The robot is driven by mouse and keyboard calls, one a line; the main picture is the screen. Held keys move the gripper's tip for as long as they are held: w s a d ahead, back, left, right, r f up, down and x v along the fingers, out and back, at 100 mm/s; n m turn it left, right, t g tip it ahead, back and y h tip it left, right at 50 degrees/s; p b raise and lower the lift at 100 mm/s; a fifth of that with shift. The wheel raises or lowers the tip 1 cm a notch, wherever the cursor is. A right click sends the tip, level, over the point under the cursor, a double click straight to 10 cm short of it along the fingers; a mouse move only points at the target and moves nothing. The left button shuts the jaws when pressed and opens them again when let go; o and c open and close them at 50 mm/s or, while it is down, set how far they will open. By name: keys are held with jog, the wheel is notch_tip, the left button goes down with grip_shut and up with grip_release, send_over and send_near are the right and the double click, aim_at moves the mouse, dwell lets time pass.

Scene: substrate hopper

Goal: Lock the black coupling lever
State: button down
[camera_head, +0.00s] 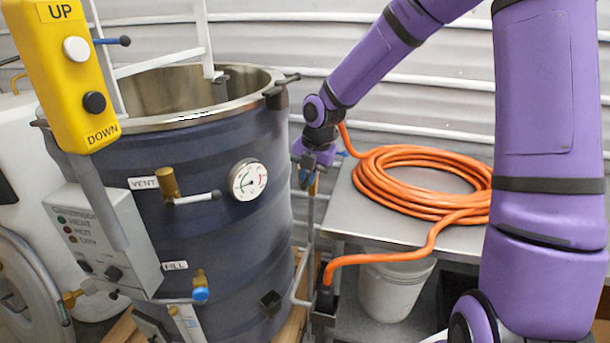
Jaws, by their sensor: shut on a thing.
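My gripper (311,180) is at the right side of the dark blue vessel, pointing down at the upper end of a grey standpipe (310,222). It is shut on a small part there, which appears to be the black coupling lever; the jaws and wrist hide most of it, so its angle cannot be told. A small brownish piece shows just below the jaws. One end of the orange hose (425,180) rises behind my wrist, where its joint with the coupling is hidden. The other end hangs left of the table into a dark fitting (325,300).
The vessel (215,235) carries a gauge (248,180), a VENT valve (169,184) and a FILL valve (201,285). A yellow UP/DOWN pendant (65,75) hangs at left. A metal table (385,228) holds the hose coil; a white bucket (395,285) stands below.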

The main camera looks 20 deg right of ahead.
jog(key=shift+d+n, duration=0.15)
jog(key=shift+n, duration=0.35)
jog(key=shift+s, duration=0.1)
jog(key=c, duration=1.2)
grip_release()
jog(key=shift+o, duration=0.2)
notch_tip(320, 180, up, 11)
jog(key=s+d, duration=0.1)
jog(key=shift+d+f, duration=0.2)
jog(key=shift+d, duration=0.2)
jog(key=shift+s, duration=0.2)
